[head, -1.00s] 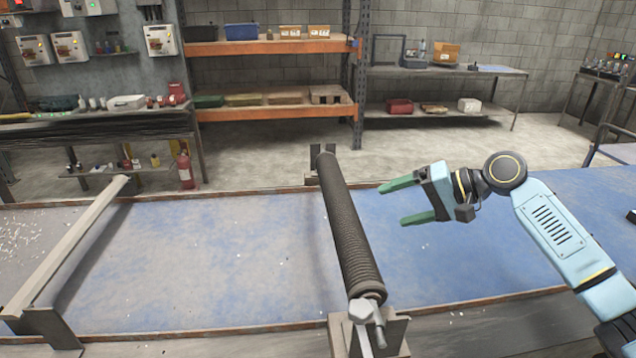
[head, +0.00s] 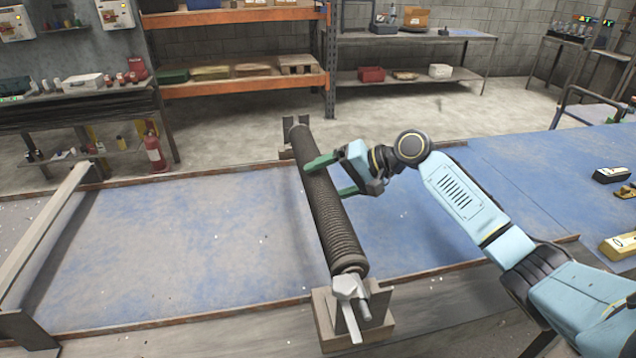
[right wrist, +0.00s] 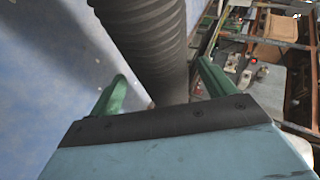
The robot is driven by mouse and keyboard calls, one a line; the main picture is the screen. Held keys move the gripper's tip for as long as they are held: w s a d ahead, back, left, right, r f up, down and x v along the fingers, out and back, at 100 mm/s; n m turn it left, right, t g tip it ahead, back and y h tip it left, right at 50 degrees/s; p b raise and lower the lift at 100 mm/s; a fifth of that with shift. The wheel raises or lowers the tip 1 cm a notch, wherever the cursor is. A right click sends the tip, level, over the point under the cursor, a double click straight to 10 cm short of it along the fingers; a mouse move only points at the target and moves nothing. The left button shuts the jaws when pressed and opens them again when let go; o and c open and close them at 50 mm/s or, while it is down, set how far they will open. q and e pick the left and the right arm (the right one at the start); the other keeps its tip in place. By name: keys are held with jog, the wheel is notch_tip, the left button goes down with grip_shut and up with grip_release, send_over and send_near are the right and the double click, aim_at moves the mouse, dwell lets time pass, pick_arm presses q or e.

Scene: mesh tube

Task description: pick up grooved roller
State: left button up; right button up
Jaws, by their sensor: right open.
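The grooved roller (head: 331,218) is a long dark ribbed cylinder. It lies across the blue table on end supports, with a grey metal bracket (head: 350,290) at its near end. My right gripper (head: 332,177) is open at the roller's upper part, reaching in from the right. In the right wrist view the roller (right wrist: 150,45) runs between the two green fingers (right wrist: 158,85), one on each side. I cannot tell whether either finger touches it. My left gripper is not in view.
The blue table (head: 180,250) is mostly bare, with small white flecks. A long grey bar (head: 45,230) stands at the left. Small yellow and black items (head: 620,245) lie at the right edge. Shelves (head: 240,80) stand behind.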

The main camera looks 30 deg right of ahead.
jog(key=x, duration=0.3)
jog(key=shift+w+a, duration=0.15)
jog(key=shift+a, duration=0.05)
jog(key=c, duration=1.6)
jog(key=shift+r, duration=0.15)
jog(key=shift+c, duration=0.9)
